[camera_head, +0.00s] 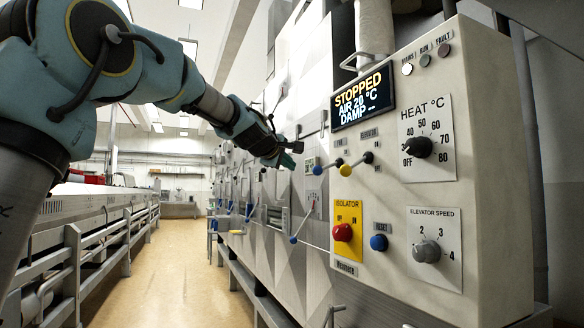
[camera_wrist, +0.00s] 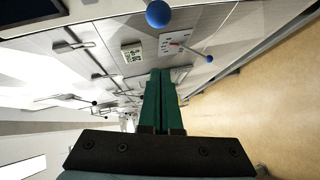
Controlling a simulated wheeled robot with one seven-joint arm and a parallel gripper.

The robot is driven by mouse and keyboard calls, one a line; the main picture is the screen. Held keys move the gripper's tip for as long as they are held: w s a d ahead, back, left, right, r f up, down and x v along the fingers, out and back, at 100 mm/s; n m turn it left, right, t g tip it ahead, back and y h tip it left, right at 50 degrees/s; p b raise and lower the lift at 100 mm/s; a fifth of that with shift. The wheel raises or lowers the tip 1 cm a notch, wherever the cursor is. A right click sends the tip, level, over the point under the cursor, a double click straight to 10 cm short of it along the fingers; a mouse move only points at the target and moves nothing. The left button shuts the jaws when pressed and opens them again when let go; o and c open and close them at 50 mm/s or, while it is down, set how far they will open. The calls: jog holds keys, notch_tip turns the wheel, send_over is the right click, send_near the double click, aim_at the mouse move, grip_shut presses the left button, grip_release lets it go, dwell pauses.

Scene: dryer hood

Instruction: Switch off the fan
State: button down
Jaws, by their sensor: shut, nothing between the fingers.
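The control box (camera_head: 480,240) stands at the right in the head view. Its display (camera_head: 363,96) reads STOPPED, AIR 20 °C, DAMP.
The box also has a red isolator knob (camera_head: 343,232), blue reset button (camera_head: 379,243), heat dial (camera_head: 418,147) and elevator speed dial (camera_head: 426,251). A longer blue-tipped lever (camera_head: 293,240) stands out from the machine wall. The aisle floor (camera_head: 185,270) is clear.

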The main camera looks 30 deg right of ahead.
jog(key=b+v, duration=0.2)
jog(key=v, duration=0.7)
jog(key=shift+s+d+b, duration=0.2)
jog(key=shift+d+b, duration=0.1)
jog(key=shift+r, duration=0.2)
